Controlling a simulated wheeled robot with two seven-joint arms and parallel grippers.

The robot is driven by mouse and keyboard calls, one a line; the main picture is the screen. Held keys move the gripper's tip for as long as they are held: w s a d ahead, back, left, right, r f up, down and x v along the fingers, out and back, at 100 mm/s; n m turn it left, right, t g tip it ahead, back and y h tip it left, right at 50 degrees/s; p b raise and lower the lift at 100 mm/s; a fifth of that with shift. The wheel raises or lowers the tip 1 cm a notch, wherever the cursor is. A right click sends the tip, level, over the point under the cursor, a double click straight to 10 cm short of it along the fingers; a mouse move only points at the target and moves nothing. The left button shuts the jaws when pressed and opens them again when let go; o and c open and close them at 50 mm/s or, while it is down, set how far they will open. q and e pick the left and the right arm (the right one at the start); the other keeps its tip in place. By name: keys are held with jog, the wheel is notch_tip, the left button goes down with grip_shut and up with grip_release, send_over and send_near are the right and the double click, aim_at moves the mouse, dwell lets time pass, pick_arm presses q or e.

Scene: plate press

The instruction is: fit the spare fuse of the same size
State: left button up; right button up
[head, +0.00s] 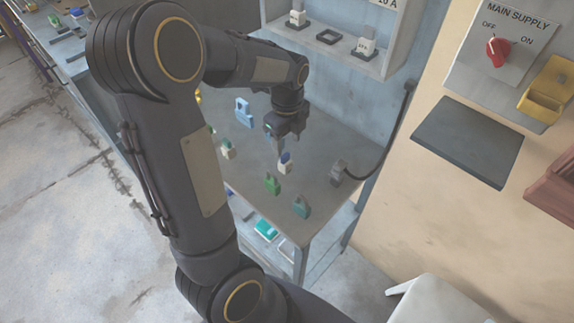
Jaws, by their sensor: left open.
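My left gripper (281,147) hangs over the workbench with its fingers pointing down, open. A small fuse with a blue top and pale base (285,164) stands on the bench just under the fingertips; I cannot tell whether they touch it. A green fuse (272,184), a teal one (301,208), a pale one with a green top (228,149) and a larger light blue one (243,113) stand around it. In the wall box (392,30), marked with a 10 A label, two white fuses flank an empty dark square holder (328,37). My right gripper is out of view.
A main supply panel (475,75) has a red knob (497,52) and a yellow box (547,90). A dark plate (468,142) is on the wall below. My left arm hides part of the bench.

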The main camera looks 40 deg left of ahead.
aim_at(285, 155)
pick_arm(q)
jog(key=f, duration=0.4)
jog(key=s+f, duration=0.1)
jog(key=f, duration=0.1)
jog(key=shift+d+f, duration=0.1)
jog(key=shift+f, duration=0.7)
jog(key=c, duration=1.1)
jog(key=shift+c, duration=0.2)
jog(key=shift+w+r, duration=0.1)
jog(key=shift+r, duration=0.05)
